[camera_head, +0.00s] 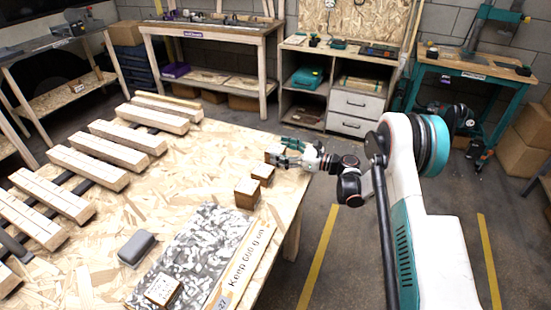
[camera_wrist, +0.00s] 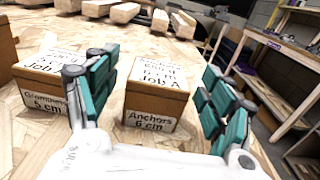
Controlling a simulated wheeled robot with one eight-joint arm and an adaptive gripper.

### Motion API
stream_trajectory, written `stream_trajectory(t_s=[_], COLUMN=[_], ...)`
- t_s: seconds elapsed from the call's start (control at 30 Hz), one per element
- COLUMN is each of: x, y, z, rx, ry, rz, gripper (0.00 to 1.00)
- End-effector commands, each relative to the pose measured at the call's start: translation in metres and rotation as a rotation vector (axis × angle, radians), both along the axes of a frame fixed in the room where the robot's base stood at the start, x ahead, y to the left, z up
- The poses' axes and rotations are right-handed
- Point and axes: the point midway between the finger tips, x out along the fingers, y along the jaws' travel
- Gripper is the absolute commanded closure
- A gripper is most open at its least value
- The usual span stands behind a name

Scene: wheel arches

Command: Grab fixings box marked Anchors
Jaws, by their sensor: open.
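The fixings box marked "Anchors 6 cm" (camera_wrist: 152,97) is a small brown box with a white printed top in the wrist view. It sits on the chipboard table between the two fingers of my gripper (camera_wrist: 158,68), which is open. A gap shows between the box and the right finger; the left finger is closer, and I cannot tell if it touches. In the head view my gripper (camera_head: 284,151) is at the table's right edge, over the farthest small box (camera_head: 272,153), partly hidden by the fingers.
A box marked "Grommets 5 cm" (camera_wrist: 42,92) stands just left of my left finger. Another brown box (camera_head: 247,194) stands nearer in the row. A grey patterned board (camera_head: 205,245), a grey block (camera_head: 137,248) and wooden beams (camera_head: 88,168) lie on the table.

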Motion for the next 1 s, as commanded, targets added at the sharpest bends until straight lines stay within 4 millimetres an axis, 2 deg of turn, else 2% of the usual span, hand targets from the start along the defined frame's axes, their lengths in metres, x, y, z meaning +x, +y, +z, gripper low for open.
stream_trajectory(t_s=[0.13,0.4,0.7,1.0], x=[0.006,0.008,0.008,0.008], y=[0.02,0.023,0.023,0.023], z=[-0.002,0.0,0.0,0.004], rx=[0.0,0.0,0.0,0.001], ry=[0.0,0.0,0.0,0.0], rz=[0.002,-0.001,-0.001,-0.001], gripper=[0.25,0.27,0.95,0.96])
